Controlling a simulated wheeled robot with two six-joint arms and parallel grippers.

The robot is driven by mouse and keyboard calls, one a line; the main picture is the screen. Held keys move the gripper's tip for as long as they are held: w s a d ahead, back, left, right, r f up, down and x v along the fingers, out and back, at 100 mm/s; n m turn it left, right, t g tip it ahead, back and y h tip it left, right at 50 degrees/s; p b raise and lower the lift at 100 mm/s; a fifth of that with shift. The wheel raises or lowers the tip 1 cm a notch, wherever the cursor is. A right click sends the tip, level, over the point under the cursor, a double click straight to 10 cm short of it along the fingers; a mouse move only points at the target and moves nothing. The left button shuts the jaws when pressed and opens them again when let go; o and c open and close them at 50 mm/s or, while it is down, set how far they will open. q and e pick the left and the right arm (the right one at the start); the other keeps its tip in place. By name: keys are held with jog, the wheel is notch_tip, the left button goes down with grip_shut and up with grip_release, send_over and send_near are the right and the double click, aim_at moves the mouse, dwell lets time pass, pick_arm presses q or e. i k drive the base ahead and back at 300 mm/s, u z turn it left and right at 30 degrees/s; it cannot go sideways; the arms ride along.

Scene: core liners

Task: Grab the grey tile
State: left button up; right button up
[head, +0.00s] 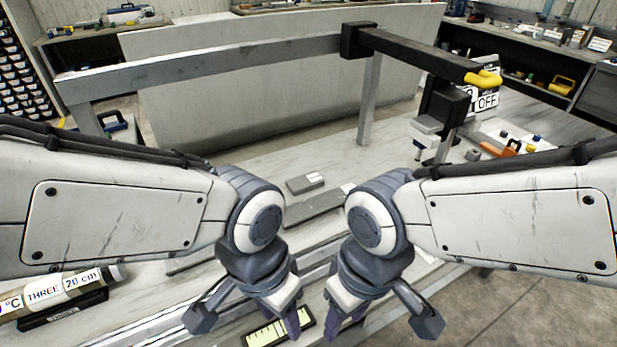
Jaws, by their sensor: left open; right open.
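A small flat grey block with a light label, which looks like the grey tile (305,183), lies on the bench beyond my two wrists, near the middle of the head view. A longer dark grey bar (316,205) lies just in front of it, partly hidden by my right wrist. My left gripper (246,320) is open and empty, pointing down over the front of the bench. My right gripper (381,325) is also open and empty, to its right. Both grippers are nearer to me than the tile and apart from it.
A labelled tube (62,287) lies at the lower left. A black-edged yellow scale (264,334) sits below my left gripper. A grey beam frame (220,52) with a post (369,100) stands behind the tile. An OFF sign (487,99) and orange tool (503,149) are at right.

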aim_at(310, 180)
jog(key=u, duration=3.7)
jog(key=k, duration=2)
jog(key=z, duration=1.85)
jog(key=i, duration=0.9)
